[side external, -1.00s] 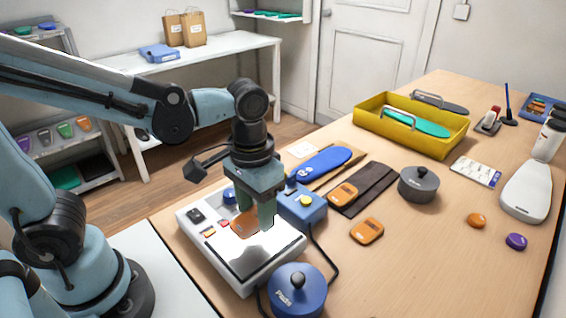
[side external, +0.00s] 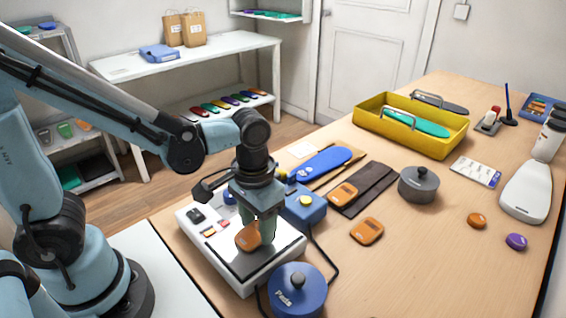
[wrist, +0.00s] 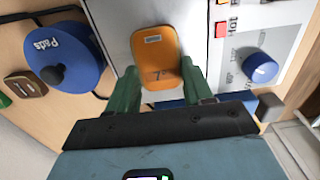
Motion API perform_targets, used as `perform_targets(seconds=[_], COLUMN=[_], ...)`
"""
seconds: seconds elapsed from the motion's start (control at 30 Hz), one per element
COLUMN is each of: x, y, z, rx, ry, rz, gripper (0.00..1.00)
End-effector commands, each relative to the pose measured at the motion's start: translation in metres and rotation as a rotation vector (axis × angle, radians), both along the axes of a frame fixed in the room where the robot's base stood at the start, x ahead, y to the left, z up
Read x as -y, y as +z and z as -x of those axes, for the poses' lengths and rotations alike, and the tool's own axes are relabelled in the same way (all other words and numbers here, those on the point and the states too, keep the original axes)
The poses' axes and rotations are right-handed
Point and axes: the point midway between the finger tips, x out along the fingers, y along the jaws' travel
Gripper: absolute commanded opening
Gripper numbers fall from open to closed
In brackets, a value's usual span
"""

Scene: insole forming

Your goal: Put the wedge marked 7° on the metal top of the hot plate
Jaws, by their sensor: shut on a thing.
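The orange wedge marked 7 (wrist: 155,60) is between the fingers of my gripper (wrist: 160,88) in the wrist view. In the side view, my gripper (side external: 259,230) is shut on this wedge (side external: 246,238) and points down. The wedge is tilted over the metal top (side external: 262,262) of the white hot plate (side external: 240,282). I cannot tell whether its lower edge touches the metal. The hot plate's blue knob (wrist: 260,68) and the word Hot show in the wrist view.
Two other orange wedges (side external: 343,193) (side external: 367,231) lie to the right. A blue pot marked Pads (side external: 298,290) stands close to the hot plate's front right. A blue box (side external: 303,209) stands behind, with a black cable.

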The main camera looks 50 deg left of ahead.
Motion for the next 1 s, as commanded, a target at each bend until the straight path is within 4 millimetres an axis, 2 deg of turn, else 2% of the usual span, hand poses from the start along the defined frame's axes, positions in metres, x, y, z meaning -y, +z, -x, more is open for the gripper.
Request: perform_targets(seconds=[0.03, 0.07, 0.2, 0.23, 0.63, 0.77, 1.0], x=[0.0, 0.0, 0.0, 0.0, 0.0, 0.0, 0.0], y=[-0.002, -0.002, -0.001, -0.001, 0.003, 0.015, 0.046], z=[0.0, 0.0, 0.0, 0.0, 0.0, 0.0, 0.0], rx=[0.0, 0.0, 0.0, 0.0, 0.0, 0.0, 0.0], ry=[0.0, 0.0, 0.0, 0.0, 0.0, 0.0, 0.0], rz=[0.0, 0.0, 0.0, 0.0, 0.0, 0.0, 0.0], gripper=[0.23, 0.52, 0.74, 0.76, 0.76, 0.76, 0.76])
